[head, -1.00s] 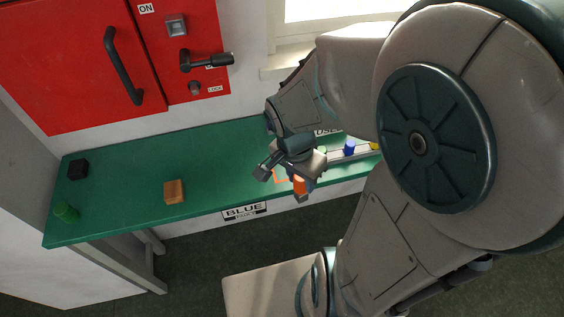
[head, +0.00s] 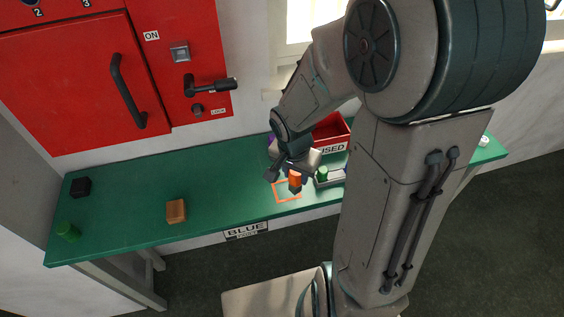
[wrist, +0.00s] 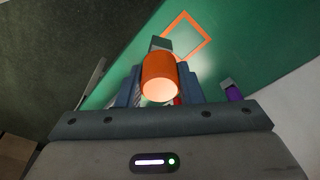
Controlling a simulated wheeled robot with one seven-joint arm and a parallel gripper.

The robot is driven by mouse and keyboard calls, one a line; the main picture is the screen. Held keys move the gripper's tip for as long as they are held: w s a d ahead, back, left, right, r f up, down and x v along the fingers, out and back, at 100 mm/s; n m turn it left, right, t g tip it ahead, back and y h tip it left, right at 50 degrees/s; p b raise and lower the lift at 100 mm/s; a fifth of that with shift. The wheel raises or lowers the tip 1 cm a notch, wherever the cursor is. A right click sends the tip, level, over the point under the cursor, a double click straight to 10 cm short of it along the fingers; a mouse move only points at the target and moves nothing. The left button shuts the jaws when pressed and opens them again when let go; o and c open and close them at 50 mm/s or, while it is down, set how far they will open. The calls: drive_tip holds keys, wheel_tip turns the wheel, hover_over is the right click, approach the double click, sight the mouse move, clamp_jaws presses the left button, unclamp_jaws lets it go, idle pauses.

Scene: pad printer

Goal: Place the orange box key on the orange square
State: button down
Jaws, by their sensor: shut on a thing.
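The orange box key (head: 295,180) is held by my gripper (head: 285,176) above the green table. In the wrist view the orange box key (wrist: 159,78) sits between the two fingers, its round end toward the camera and a grey tip at its far end. The orange square (head: 275,193) is an outline on the table top, just below and beside the key in the head view. In the wrist view the orange square (wrist: 207,40) lies beyond the key, up and to the right. The key looks apart from the table, but its exact height is hard to tell.
A red box marked "USED" (head: 331,146) and a grey tray with a green piece (head: 322,174) stand right of the square. A wooden block (head: 176,211), a black block (head: 80,187) and a green cylinder (head: 68,231) are at left. The table between is clear.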

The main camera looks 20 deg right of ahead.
drive_tip(key=w+f, duration=0.1)
drive_tip(key=f, duration=0.1)
drive_tip(key=w+f, duration=0.2)
drive_tip(key=w+a+f, duration=0.1)
drive_tip(key=w+f, duration=0.1)
drive_tip(key=f, duration=0.1)
drive_tip(key=c, duration=1)
unclamp_jaws()
drive_tip(key=shift+f, duration=0.1)
wheel_tip(320, 180, up, 12)
drive_tip(key=s+a+p, duration=0.1)
drive_tip(key=s+d+r+n+t+y, duration=0.1)
drive_tip(key=s+r+n+t, duration=0.1)
drive_tip(key=s+r+n, duration=0.6)
drive_tip(key=s+r, duration=0.3)
drive_tip(key=s, duration=0.2)
drive_tip(key=shift+s+r+n, duration=0.2)
drive_tip(key=shift+r+n, duration=0.05)
drive_tip(key=shift+n, duration=0.15)
